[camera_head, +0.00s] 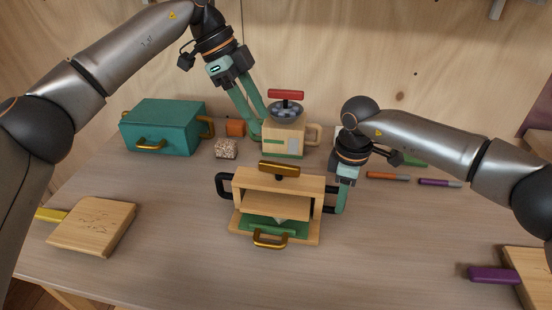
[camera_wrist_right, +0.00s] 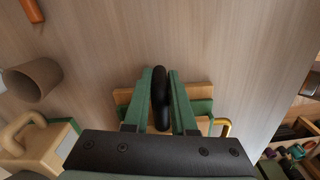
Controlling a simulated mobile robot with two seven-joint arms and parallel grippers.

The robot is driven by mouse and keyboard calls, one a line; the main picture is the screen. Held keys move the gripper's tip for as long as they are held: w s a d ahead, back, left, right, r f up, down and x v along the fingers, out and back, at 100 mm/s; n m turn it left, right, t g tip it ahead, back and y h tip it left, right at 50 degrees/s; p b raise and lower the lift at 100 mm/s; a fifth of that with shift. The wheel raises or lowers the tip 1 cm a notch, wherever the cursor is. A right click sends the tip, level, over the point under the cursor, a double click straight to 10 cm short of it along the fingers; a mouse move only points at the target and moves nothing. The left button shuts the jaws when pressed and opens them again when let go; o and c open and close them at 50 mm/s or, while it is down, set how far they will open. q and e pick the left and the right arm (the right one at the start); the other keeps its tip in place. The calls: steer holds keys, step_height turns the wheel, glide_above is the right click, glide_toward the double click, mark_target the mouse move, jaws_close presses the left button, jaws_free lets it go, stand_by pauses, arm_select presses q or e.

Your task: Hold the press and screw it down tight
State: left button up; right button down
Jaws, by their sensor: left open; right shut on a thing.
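The press (camera_head: 240,188) is a wooden frame standing upright in the middle of the table. It has a brass screw handle (camera_head: 280,169) on top, a black handle on each side, and a green tray (camera_head: 262,224) with a brass pull low inside. My right gripper (camera_head: 338,208) is shut on the press's right black handle, which also shows between the green fingers in the right wrist view (camera_wrist_right: 160,98). My left gripper (camera_head: 260,128) is open, behind the press and beside the left side of the cream grinder, apart from the brass handle.
The cream grinder (camera_head: 283,140) with a red crank stands behind the press. A teal case (camera_head: 160,127), an orange block (camera_head: 235,128) and a speckled cube (camera_head: 226,149) are at back left. Wooden boards lie at left (camera_head: 92,227) and right. Markers (camera_head: 388,176) lie right of the press.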

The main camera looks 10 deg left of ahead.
mark_target(278, 165)
arm_select(q)
steer(key=shift+y, duration=0.4)
steer(key=x, duration=0.3)
steer(key=s+x, duration=0.1)
steer(key=x, duration=0.6)
steer(key=shift+s+d+f, duration=0.2)
steer(key=shift+f, duration=0.15)
jaws_close()
